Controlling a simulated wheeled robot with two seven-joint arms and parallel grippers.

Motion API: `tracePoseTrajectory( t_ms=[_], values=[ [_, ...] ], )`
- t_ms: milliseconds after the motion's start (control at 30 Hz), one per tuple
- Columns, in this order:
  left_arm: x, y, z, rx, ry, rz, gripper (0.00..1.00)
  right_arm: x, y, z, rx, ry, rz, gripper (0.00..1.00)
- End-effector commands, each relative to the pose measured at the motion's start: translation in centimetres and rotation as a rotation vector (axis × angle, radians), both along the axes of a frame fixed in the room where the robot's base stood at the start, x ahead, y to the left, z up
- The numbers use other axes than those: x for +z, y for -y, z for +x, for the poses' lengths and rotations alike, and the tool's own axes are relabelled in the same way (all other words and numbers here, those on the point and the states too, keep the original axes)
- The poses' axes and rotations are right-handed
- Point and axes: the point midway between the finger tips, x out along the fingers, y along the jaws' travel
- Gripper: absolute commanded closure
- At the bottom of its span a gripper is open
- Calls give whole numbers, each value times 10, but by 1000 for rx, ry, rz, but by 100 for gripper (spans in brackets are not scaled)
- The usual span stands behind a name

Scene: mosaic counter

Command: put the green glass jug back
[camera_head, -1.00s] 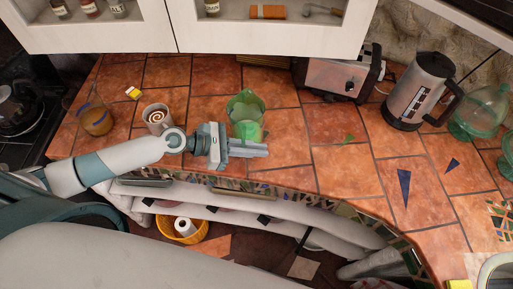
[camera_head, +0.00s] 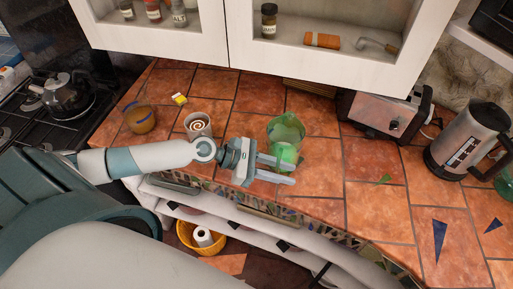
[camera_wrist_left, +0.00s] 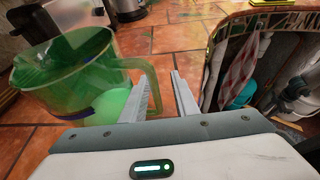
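The green glass jug (camera_head: 286,130) stands upright on the tiled counter, with brighter green in its lower part. It is large at the left of the left wrist view (camera_wrist_left: 50,78), its handle towards my fingers. My left gripper (camera_head: 295,175) is beside the jug on its near side, fingers spread with a gap between them. In the left wrist view, the gripper (camera_wrist_left: 163,76) shows nothing held between its fingers; one finger overlaps the handle, and I cannot tell whether they touch. My right gripper is out of view.
A mug with a swirl (camera_head: 198,125) and an amber glass cup (camera_head: 140,118) stand left of the jug. A toaster (camera_head: 383,113) is behind it to the right, a kettle (camera_head: 468,140) farther right. Blue shards (camera_head: 440,240) lie at the right. Cabinets hang above.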

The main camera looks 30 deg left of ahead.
Motion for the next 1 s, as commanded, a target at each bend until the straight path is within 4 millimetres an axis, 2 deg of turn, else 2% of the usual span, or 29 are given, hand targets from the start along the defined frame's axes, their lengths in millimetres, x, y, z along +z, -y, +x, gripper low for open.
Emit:
tracePoseTrajectory(
  t_ms=[533,700,1000],
  values=[
    [26,-67,-35,0,-3,3,73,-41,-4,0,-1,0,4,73],
    [33,-78,-40,1,-3,2,73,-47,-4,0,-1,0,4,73],
    [39,-84,-44,-2,-1,1,73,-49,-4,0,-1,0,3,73]
  ],
)
